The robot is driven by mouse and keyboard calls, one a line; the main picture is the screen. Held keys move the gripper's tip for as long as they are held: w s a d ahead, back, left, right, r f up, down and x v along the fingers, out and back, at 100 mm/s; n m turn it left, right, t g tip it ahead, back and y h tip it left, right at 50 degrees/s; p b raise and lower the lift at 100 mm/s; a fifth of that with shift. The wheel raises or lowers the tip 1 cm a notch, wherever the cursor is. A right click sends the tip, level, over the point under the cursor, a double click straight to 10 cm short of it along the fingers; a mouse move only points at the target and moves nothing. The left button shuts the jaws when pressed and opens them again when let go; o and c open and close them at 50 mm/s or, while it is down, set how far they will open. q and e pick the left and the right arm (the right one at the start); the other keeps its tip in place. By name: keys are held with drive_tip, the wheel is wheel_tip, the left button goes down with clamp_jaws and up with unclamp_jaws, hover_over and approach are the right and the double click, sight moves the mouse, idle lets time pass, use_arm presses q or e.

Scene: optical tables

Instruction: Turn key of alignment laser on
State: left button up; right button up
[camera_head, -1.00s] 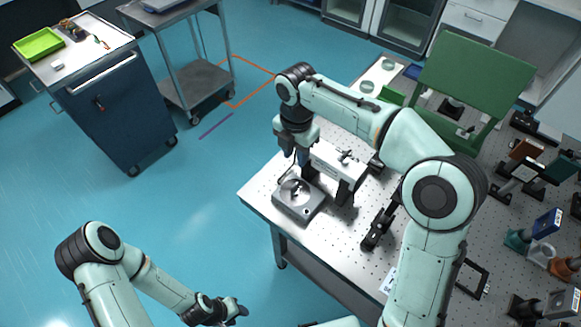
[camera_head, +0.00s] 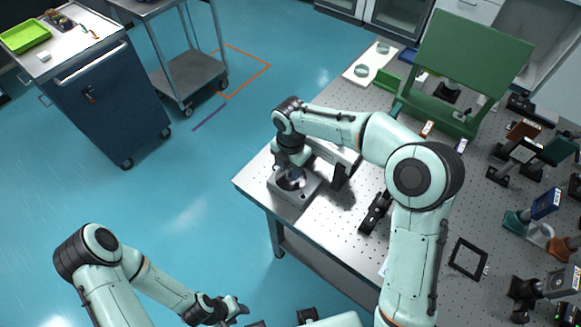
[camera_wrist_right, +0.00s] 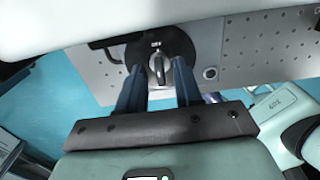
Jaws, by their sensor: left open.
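The grey laser box (camera_head: 288,197) stands near the table's left corner. In the right wrist view its silver key (camera_wrist_right: 158,66) sits upright on a black round plate (camera_wrist_right: 178,42), under a small label too small to read surely. My right gripper (camera_wrist_right: 159,76) has its two dark fingers apart, one on each side of the key, with a visible gap on both sides. In the head view my right gripper (camera_head: 290,172) is low over the box and partly hides the plate. My left gripper (camera_head: 238,308) is open and empty, away from the table.
A green panel (camera_head: 470,60) and several optics mounts fill the right of the perforated table (camera_head: 335,225).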

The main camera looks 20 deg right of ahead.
clamp_jaws()
drive_tip(key=m, duration=0.2)
drive_tip(key=shift+m, duration=0.4)
drive_tip(key=m, duration=0.3)
drive_tip(key=shift+m+p, duration=0.3)
drive_tip(key=shift+p, duration=0.1)
drive_tip(key=m, duration=0.5)
drive_tip(key=shift+m, duration=0.3)
use_arm(q)
drive_tip(key=shift+w+r, duration=0.3)
drive_tip(key=shift+r, duration=0.1)
use_arm(e)
drive_tip(key=m, duration=0.6)
